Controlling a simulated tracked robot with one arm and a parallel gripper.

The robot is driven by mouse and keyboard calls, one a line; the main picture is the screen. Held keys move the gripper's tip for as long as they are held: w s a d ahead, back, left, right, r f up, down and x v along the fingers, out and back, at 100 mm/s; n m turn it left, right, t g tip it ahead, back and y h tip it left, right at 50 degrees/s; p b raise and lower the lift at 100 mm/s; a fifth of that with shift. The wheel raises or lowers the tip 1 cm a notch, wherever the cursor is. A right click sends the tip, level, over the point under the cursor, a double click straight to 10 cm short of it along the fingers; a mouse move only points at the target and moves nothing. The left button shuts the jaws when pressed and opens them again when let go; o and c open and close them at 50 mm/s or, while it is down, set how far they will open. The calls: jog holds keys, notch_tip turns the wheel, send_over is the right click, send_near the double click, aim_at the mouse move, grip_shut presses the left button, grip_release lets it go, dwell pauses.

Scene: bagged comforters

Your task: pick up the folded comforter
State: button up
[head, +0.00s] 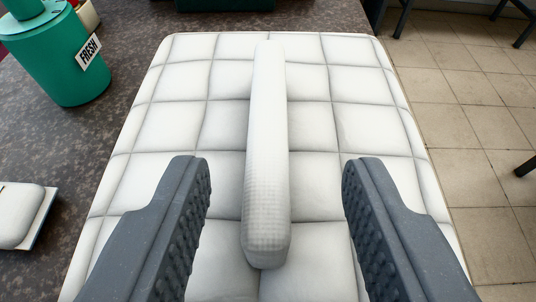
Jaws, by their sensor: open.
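The folded comforter (170,126) is a large white quilted slab with a grid of square tufts. It lies flat on the dark speckled counter. A long white padded bar (268,150), like a handle, runs along its middle, away from me. My gripper (275,172) is open, with one dark grey ridged finger on each side of the bar's near end. There is a clear gap between each finger and the bar. The comforter's near edge is out of the picture, and I cannot tell how high the fingers are above its surface.
A green canister (65,65) labelled "FRESH" stands at the upper left. A small white padded item (18,215) lies at the left edge. A dark green object (225,4) is at the back. The tiled floor (470,130) and dark furniture legs are to the right, beyond the counter's edge.

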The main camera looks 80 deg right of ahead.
aim_at(265, 168)
jog(key=x, duration=0.4)
jog(key=shift+w+f, duration=0.2)
jog(key=shift+f, duration=0.1)
grip_shut()
dwell(1.1)
